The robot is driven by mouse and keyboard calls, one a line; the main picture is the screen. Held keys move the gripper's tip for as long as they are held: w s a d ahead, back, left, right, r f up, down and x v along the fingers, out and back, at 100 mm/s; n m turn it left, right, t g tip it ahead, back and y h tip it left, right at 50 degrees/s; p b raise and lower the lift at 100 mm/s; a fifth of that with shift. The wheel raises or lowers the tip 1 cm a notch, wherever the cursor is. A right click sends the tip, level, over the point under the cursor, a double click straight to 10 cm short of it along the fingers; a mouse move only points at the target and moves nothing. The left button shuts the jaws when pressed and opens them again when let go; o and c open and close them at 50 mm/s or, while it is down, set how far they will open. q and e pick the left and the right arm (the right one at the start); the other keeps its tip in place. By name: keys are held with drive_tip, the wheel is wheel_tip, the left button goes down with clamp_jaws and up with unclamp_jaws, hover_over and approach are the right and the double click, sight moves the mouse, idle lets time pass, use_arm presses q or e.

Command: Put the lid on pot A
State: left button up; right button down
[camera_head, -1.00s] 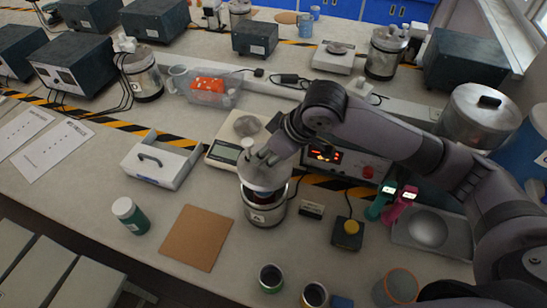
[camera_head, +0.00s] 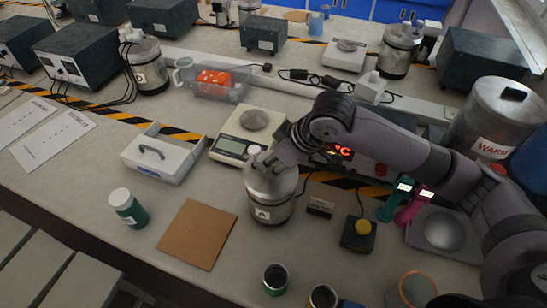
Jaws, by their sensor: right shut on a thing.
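Pot A (camera_head: 270,209) is a metal pot with a small "A" label, standing on the bench near the middle of the head view. A silvery lid (camera_head: 268,180) sits at its top, with no gap visible between lid and rim. My right gripper (camera_head: 262,160) is above the pot, shut on the lid's knob, and partly hides the lid. My left gripper does not show.
A brown square mat (camera_head: 196,234) and a green jar (camera_head: 128,209) stand left of the pot. A scale (camera_head: 230,143) is behind it. A yellow-button box (camera_head: 359,233), a small block (camera_head: 320,206) and open cans (camera_head: 275,278) are right and in front.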

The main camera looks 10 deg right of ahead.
idle(0.3)
drive_tip(key=shift+f+p, duration=0.1)
drive_tip(key=shift+p, duration=0.9)
idle(0.9)
drive_tip(key=shift+f+p, duration=0.35)
drive_tip(key=shift+p, duration=0.05)
idle(0.6)
drive_tip(key=c, duration=1.2)
unclamp_jaws()
drive_tip(key=shift+c, duration=0.2)
drive_tip(key=shift+r+p, duration=4.05)
drive_tip(key=shift+p, duration=0.65)
